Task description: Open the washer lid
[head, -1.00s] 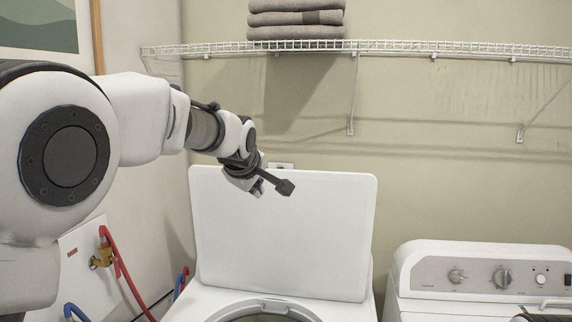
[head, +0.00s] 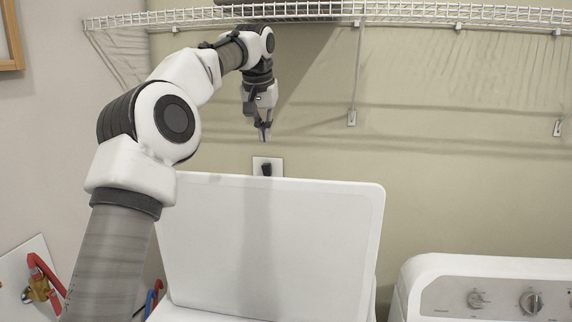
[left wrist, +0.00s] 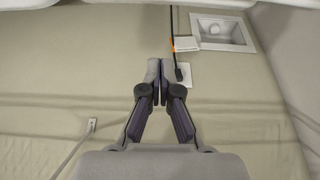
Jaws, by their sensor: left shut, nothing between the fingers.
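The white washer lid (head: 310,235) stands upright, raised, in the head view, its flat face toward me. The washer's opening lies below the picture in the head view now. My left gripper (head: 265,138) is above the lid's top edge, pointing down, apart from the lid. Its fingers are shut with nothing between them. My right gripper is not in view.
A white wire shelf (head: 400,14) runs along the wall just above my left arm. A wall outlet with a black plug (head: 267,168) is behind the lid. A second white machine with knobs (head: 480,285) stands at the right.

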